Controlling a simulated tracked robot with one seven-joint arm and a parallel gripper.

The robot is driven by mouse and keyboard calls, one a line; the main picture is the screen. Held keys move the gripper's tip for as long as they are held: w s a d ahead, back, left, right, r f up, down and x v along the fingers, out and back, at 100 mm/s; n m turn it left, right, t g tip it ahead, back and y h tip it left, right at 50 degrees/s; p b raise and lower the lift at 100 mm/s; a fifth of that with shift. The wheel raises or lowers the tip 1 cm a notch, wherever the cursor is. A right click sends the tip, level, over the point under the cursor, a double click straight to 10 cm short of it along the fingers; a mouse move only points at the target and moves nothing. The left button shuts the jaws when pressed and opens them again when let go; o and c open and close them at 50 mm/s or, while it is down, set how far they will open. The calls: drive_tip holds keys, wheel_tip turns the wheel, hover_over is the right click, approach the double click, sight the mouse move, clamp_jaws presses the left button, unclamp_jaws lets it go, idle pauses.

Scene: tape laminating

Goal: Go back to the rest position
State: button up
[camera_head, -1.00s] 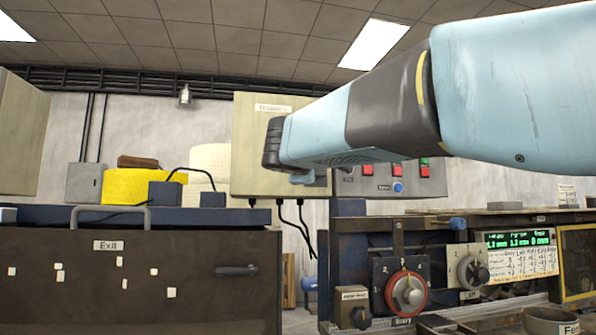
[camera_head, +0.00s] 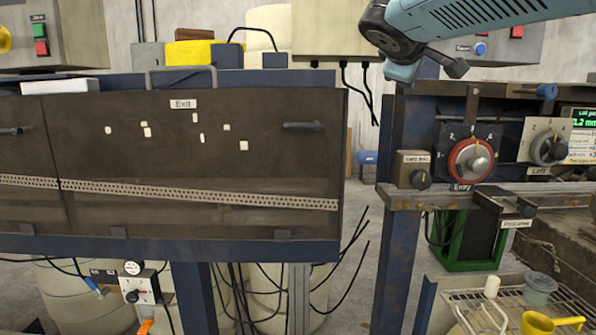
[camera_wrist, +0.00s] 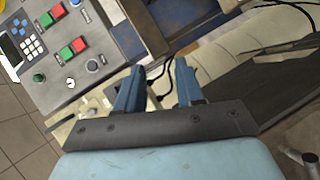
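My gripper (camera_wrist: 158,92) shows in the wrist view as two blue fingers standing apart, with nothing held between them. In the head view my light blue arm reaches in from the top right, and its dark end hangs in the air in front of the machines, near the gap between them. The gripper's fingers cannot be made out clearly there.
A dark panel labelled Exit (camera_head: 259,150) fills the left. An Entry dial (camera_head: 470,161) sits on the right machine. A wire rack with a yellow cup (camera_head: 537,323) is low right. A button panel (camera_wrist: 70,50) shows in the wrist view.

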drive_tip(key=s+f+m+g+y, duration=0.2)
drive_tip(key=s+f, duration=0.4)
drive_tip(key=f, duration=0.3)
drive_tip(key=s+f+m+g+y, duration=0.2)
drive_tip(key=s+f+m, duration=0.2)
drive_tip(key=f, duration=0.5)
drive_tip(key=s+d+f+m+g+y, duration=0.1)
drive_tip(key=s+f+m+g+y, duration=0.1)
drive_tip(key=s+f, duration=0.7)
drive_tip(key=shift+f+m+g+y, duration=0.4)
drive_tip(key=shift+f+m+g, duration=0.1)
drive_tip(key=shift+m+g, duration=0.1)
